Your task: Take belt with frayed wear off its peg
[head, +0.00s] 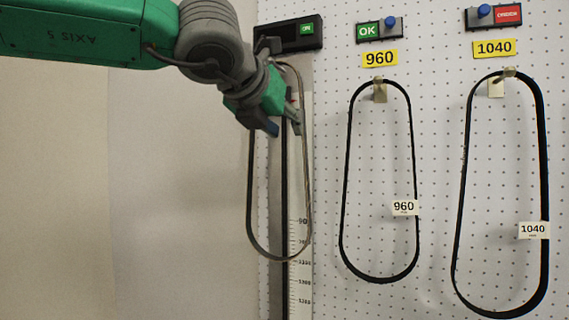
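Three belts hang in front of a white pegboard. The left belt (249,205) is a dark loop with a paler, brownish right run beside a ruler. The middle belt (345,180) hangs on a peg (379,90) and carries a 960 tag. The right belt (546,160) hangs on a peg (509,72) with a 1040 tag; small pale specks show along its left run. Which belt is frayed is not clear. My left gripper (280,124) overlaps the upper part of the left belt; whether its fingers hold the belt is hidden. My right gripper is out of view.
A white ruler (300,270) and dark vertical bar (284,190) stand at the left belt. A black box with a green display (306,30) sits above. Green OK (368,31) and red (508,14) indicators with blue buttons sit above the 960 and 1040 labels. Plain wall lies left.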

